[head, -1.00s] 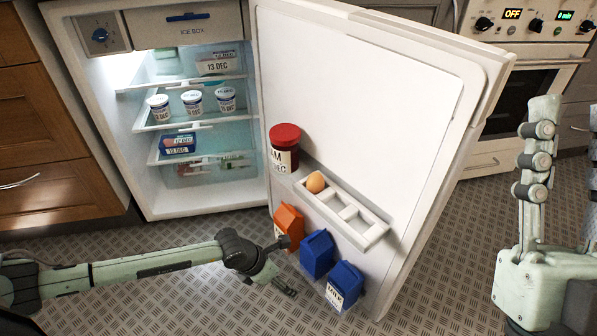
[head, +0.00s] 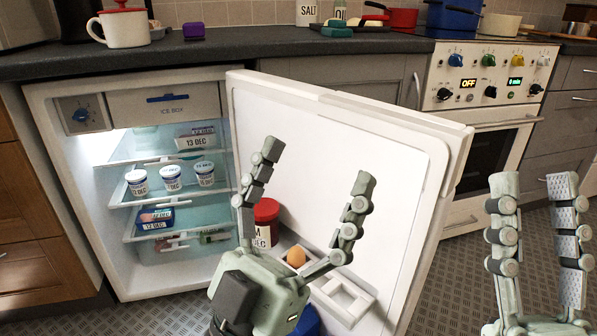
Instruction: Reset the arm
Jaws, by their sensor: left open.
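My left gripper (head: 314,162) is raised with its fingers spread wide and pointing up, in front of the open fridge door (head: 350,140). It is empty. It hides part of the door shelf, and its base covers most of the cartons below. My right gripper (head: 535,195) stands upright at the right edge, its two fingers apart with nothing between them. Its base is cut off by the lower edge of the picture.
The fridge stands open with several yogurt pots (head: 171,178) on a shelf. The door holds a red-lidded jar (head: 265,222), an egg (head: 296,257) and a blue carton (head: 306,323). An oven (head: 490,160) stands right; the worktop (head: 120,60) runs behind.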

